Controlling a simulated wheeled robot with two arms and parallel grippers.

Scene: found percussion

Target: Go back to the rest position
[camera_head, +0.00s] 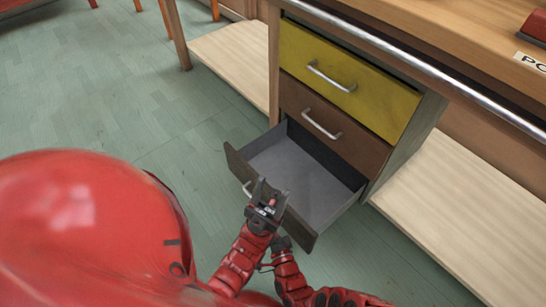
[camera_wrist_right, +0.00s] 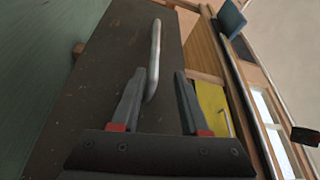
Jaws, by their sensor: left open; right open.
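The bottom drawer (camera_head: 300,190) of the desk is pulled out and looks empty inside. A metal handle (camera_wrist_right: 155,50) shows between the fingers, nearer the left one; contact is unclear.
Above are a closed brown drawer (camera_head: 325,125) and a closed yellow drawer (camera_head: 345,75). The desk top (camera_head: 450,25) has a metal edge rail (camera_head: 420,62). Pale low shelves (camera_head: 235,60) flank the drawer unit. Green floor (camera_head: 110,100) is clear on the left.

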